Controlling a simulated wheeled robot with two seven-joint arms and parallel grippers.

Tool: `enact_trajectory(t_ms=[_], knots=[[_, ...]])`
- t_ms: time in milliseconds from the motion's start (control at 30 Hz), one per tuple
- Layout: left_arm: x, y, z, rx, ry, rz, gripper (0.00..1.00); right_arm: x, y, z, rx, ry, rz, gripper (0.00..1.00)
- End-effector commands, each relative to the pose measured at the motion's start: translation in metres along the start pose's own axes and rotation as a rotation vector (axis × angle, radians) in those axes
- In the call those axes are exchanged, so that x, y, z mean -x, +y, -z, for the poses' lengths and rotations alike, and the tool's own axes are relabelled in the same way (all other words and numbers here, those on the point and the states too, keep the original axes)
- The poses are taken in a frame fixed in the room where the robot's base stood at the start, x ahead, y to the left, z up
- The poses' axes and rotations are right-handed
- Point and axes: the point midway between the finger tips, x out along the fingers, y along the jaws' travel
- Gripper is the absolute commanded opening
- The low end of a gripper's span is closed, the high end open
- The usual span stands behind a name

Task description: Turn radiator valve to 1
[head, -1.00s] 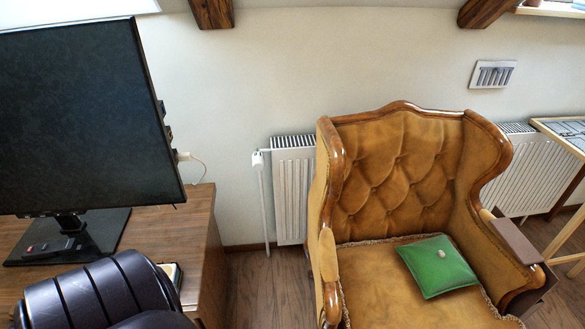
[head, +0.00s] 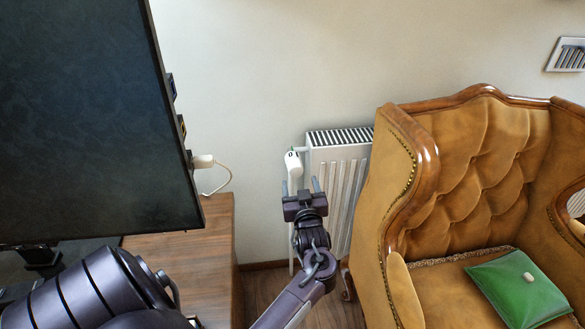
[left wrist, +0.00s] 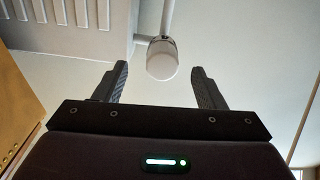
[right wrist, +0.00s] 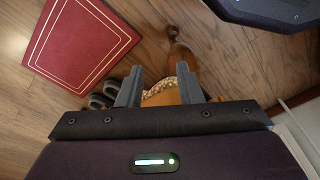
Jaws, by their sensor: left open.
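The white radiator valve (head: 292,160) is at the upper left corner of the white radiator (head: 338,190), above a thin vertical pipe. A small dark mark shows on its knob, too small to read as a setting. My left gripper (head: 306,186) is open and empty, just below and to the right of the valve in the head view. In the left wrist view, the valve knob (left wrist: 161,60) shows between and beyond the open fingertips (left wrist: 160,70), and neither finger appears to touch it. My right gripper (right wrist: 160,70) is open and empty, seen only in the right wrist view.
The tan armchair (head: 465,170) with a green cushion (head: 518,288) stands right of the radiator. A wooden desk (head: 180,262) with a large monitor (head: 75,120) is at left. My left arm reaches through the gap between them. A red book (right wrist: 82,42) shows in the right wrist view.

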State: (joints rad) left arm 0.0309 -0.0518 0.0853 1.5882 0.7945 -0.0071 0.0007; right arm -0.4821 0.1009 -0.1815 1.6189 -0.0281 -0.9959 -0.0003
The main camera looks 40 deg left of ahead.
Motion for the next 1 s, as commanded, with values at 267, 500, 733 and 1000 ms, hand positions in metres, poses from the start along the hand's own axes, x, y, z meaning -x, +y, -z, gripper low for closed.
enact_trajectory(t_ms=[267, 500, 733, 1000], knots=[[-0.035, -0.004, 0.011, 0.018, 0.021, 0.019, 0.64, 0.010, -0.001, 0.005, 0.004, -0.002, 0.001, 0.33], [-0.069, -0.005, 0.010, 0.018, 0.019, 0.018, 0.64, 0.024, -0.003, 0.010, 0.008, -0.002, 0.004, 0.33], [-0.079, -0.005, 0.010, 0.017, 0.016, 0.017, 0.64, 0.028, -0.004, 0.009, 0.009, -0.008, 0.006, 0.33], [-0.079, -0.005, 0.010, 0.017, 0.016, 0.016, 0.52, 0.028, -0.004, 0.009, 0.010, -0.008, 0.006, 0.33]])
